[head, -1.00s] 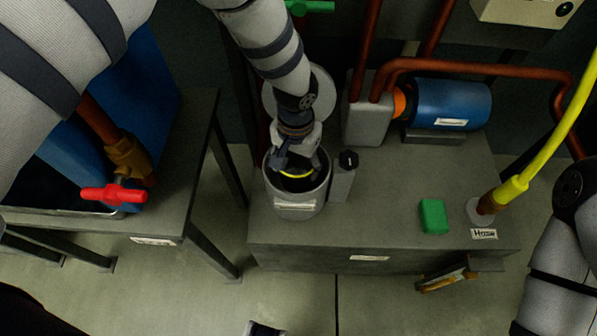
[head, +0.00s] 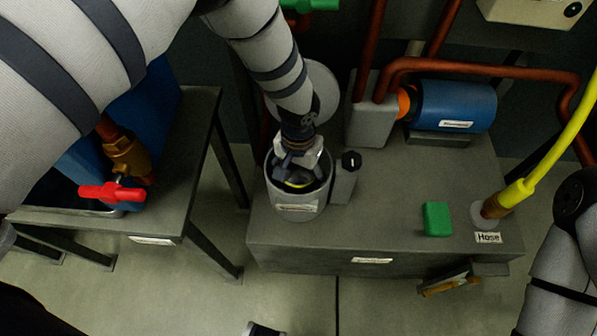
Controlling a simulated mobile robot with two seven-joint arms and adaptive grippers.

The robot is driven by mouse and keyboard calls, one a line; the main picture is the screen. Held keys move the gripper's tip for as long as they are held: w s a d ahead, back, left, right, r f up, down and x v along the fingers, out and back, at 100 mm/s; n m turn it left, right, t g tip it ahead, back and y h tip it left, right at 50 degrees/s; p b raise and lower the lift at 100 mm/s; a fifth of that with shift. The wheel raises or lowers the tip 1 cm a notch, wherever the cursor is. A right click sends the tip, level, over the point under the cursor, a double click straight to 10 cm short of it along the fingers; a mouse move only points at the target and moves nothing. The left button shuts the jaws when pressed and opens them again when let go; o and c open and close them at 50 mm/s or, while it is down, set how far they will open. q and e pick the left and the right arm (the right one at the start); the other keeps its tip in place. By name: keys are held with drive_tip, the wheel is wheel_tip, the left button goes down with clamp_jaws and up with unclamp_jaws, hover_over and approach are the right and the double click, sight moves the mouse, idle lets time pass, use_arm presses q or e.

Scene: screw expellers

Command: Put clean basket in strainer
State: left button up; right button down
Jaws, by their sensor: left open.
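The strainer (head: 297,211) is a grey upright cylinder with a label on its front, standing at the left front of the grey bench. Inside its mouth shows a yellow ring (head: 297,186), which looks like the rim of the basket; the rest of the basket is hidden by the strainer wall. My left gripper (head: 298,172) points down into the strainer's mouth, just above the yellow ring. Its fingers are open and partly hidden inside the mouth. I cannot tell whether they touch the ring. My right arm shows at the right edge, but its gripper is out of view.
The round grey lid (head: 318,92) stands tilted open behind the strainer. A small grey post with a black knob (head: 350,161) adjoins it on the right. A green block (head: 437,219) and a yellow hose (head: 520,190) are on the bench's right. A red-handled valve (head: 112,192) is at left.

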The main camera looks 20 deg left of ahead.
use_arm(q)
wheel_tip(320, 180, up, 12)
drive_tip(key=p, duration=0.2)
use_arm(e)
drive_tip(key=shift+w+r+t, duration=0.3)
drive_tip(key=shift+w+r, duration=0.5)
drive_tip(key=shift+r, duration=0.25)
use_arm(q)
drive_tip(key=s+a+f+n+g+h+p, duration=0.1)
drive_tip(key=s+a+f+p, duration=0.15)
drive_tip(key=s, duration=1.05)
drive_tip(key=s+a+f+g+h+p, duration=0.1)
drive_tip(key=s+a+f+p, duration=0.15)
drive_tip(key=s, duration=1.05)
drive_tip(key=s+a+r+y, duration=0.2)
drive_tip(key=s+a, duration=0.2)
drive_tip(key=s, duration=0.7)
drive_tip(key=shift+s+a+n+p, duration=0.2)
drive_tip(key=shift+a+n+p, duration=0.1)
drive_tip(key=shift+a, duration=0.05)
use_arm(e)
drive_tip(key=w+r+t, duration=0.2)
drive_tip(key=w+r, duration=0.4)
drive_tip(key=shift+r, duration=0.3)
